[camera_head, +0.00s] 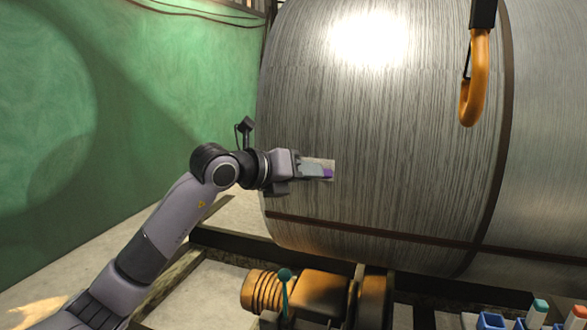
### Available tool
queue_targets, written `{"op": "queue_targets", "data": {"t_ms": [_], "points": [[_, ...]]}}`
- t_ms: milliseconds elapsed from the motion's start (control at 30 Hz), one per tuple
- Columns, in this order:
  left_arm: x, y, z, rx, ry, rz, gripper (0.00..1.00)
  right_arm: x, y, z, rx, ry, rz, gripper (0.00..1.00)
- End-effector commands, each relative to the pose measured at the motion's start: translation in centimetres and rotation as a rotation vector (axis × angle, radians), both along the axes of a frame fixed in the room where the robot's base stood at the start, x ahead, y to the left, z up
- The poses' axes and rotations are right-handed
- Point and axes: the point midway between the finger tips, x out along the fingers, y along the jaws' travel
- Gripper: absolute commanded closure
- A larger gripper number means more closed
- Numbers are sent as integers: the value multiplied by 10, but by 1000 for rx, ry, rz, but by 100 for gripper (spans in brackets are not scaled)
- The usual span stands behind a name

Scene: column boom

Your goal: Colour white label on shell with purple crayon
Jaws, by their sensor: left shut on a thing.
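The shell (400,130) is a large grey metal cylinder with a brushed surface that fills the right half of the head view. The white label (322,162) is a small pale patch on its left side, partly hidden behind my gripper. My left gripper (318,172) reaches in from the left and is in front of the label. It is shut on the purple crayon (328,174), of which only a small purple end shows. Whether the crayon touches the label I cannot tell. My right gripper is not in view.
An orange hook (475,85) hangs in front of the shell at the upper right. A rusty motor-like part (300,293) sits below the shell. Blue holders with capped markers (538,310) stand at the lower right. A green wall (120,110) stands at the left.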

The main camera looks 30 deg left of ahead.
Motion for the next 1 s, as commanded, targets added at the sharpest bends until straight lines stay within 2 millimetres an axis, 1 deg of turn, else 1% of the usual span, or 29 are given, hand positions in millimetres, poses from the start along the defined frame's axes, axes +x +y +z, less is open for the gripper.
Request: {"op": "queue_targets", "data": {"t_ms": [33,167,367,467,800,1000], "points": [[1,-5,2,-1,-1,-2,100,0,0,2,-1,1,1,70],[3,-12,1,0,-1,-2,100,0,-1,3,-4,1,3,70],[5,-12,0,0,0,1,100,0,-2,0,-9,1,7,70],[4,-7,-1,1,0,3,100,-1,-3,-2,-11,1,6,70],[-2,24,-1,1,0,4,100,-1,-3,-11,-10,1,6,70],[-4,31,0,1,0,3,100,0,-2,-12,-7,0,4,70]]}}
